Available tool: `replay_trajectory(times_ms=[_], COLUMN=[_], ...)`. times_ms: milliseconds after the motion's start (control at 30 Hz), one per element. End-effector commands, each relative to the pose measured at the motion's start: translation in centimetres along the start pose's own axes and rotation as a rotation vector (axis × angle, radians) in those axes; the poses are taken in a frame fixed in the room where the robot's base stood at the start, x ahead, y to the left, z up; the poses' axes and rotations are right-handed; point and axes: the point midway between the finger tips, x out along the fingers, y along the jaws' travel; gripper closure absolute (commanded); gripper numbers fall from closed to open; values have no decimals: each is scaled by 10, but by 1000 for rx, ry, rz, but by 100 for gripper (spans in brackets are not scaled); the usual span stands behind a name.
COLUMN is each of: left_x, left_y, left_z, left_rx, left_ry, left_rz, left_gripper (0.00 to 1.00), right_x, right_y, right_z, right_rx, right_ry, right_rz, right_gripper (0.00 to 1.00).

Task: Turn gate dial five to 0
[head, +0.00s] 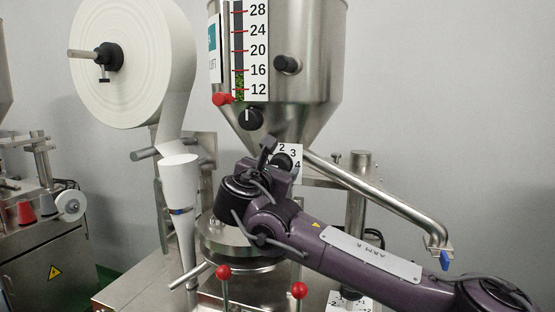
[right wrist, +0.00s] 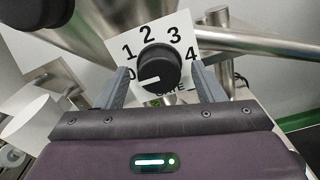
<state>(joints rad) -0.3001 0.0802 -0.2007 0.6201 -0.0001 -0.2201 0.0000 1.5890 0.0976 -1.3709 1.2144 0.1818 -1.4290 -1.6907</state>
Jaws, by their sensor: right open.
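The gate dial is a black round knob (right wrist: 159,68) on a white plate (right wrist: 182,27) marked 0 to 4, with lettering below it partly covered. Its white pointer line points left and slightly down, close to the 0. My right gripper (right wrist: 163,74) is open, with one grey finger on each side of the knob; I cannot tell whether either touches it. In the head view, my right gripper (head: 268,158) is in front of the dial plate (head: 297,150), hiding the 0 and 1. My left gripper is not in view.
A steel hopper (head: 312,100) with a level scale (head: 252,50) and another black knob (head: 250,119) is just above. A bent steel pipe (head: 375,193) runs right of the dial. A white paper roll (head: 150,60) hangs at left. Red-balled levers (head: 298,290) stand below.

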Motion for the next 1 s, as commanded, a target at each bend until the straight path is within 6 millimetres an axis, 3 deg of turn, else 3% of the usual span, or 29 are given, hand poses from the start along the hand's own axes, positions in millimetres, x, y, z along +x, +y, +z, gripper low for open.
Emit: replay_trajectory(times_ms=[367, 700, 1000], left_x=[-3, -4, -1], left_y=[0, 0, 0], left_z=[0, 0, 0], left_rx=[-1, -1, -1], left_ry=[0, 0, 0], left_rz=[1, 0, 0], left_gripper=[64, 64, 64], right_x=[7, 7, 7], right_y=[0, 0, 0], right_z=[-1, 0, -1], right_rx=[0, 1, -39], right_ry=[0, 0, 0], right_rz=[1, 1, 0], right_gripper=[39, 82, 82])
